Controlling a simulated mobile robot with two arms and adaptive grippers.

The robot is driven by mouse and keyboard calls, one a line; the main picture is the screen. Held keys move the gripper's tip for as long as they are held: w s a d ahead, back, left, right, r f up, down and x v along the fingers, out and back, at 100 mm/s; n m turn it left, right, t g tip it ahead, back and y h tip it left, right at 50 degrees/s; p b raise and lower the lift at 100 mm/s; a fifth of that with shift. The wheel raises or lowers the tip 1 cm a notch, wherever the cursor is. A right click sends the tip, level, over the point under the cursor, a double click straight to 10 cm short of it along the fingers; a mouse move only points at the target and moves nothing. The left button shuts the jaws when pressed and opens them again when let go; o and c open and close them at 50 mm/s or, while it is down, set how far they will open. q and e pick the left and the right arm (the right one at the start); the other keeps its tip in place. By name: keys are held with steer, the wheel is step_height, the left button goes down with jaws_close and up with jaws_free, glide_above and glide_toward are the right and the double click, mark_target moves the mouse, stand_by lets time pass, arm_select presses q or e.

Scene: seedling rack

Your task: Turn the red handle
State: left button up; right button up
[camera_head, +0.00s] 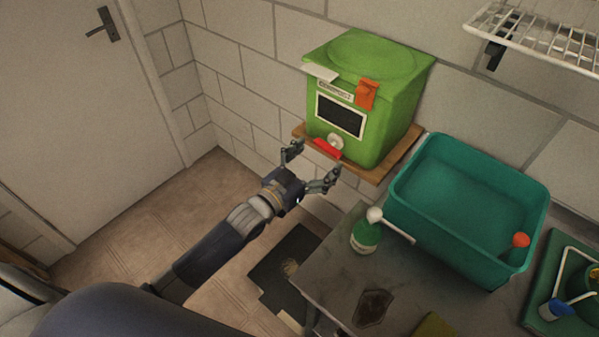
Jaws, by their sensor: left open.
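The red handle (327,149) sits low on the front of a green box-shaped container (386,120), just below a round white fitting (336,141). The container stands on a wooden wall shelf (393,163). My left gripper (312,167) is open and empty. In the picture its fingers spread just below and to either side of the red handle. I cannot tell whether a finger touches the handle. My right gripper is not in view.
A teal tub (415,213) stands right of the shelf on a grey worktop (335,260). A white wire rack (540,35) juts out upper right. Open floor lies left.

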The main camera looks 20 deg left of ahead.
arm_select(q)
steer(key=v, duration=1)
stand_by(0.4)
steer(key=s+a+f+n+g+y, duration=0.1)
steer(key=s+a+f+g+y, duration=0.15)
steer(key=f, duration=0.85)
steer(key=s+a+f+n+g+y, duration=0.1)
steer(key=s+a+f+g, duration=0.15)
steer(key=f, duration=0.75)
steer(key=s+a+f+g+y, duration=0.1)
steer(key=s+a+f+y, duration=0.2)
steer(key=f, duration=0.8)
steer(key=s+f+g, duration=0.5)
steer(key=s+f, duration=0.9)
steer(key=s, duration=0.2)
steer(key=s+d+f+g, duration=0.1)
steer(key=s+f+g, duration=0.1)
steer(key=s, duration=0.6)
steer(key=s+d+f+g, duration=0.1)
steer(key=s+f, duration=0.3)
steer(key=s, duration=0.5)
steer(key=shift+s+f+n+g, duration=0.25)
steer(key=shift+n+g, duration=0.15)
steer(key=shift+g, duration=0.4)
steer(key=shift+d, duration=0.15)
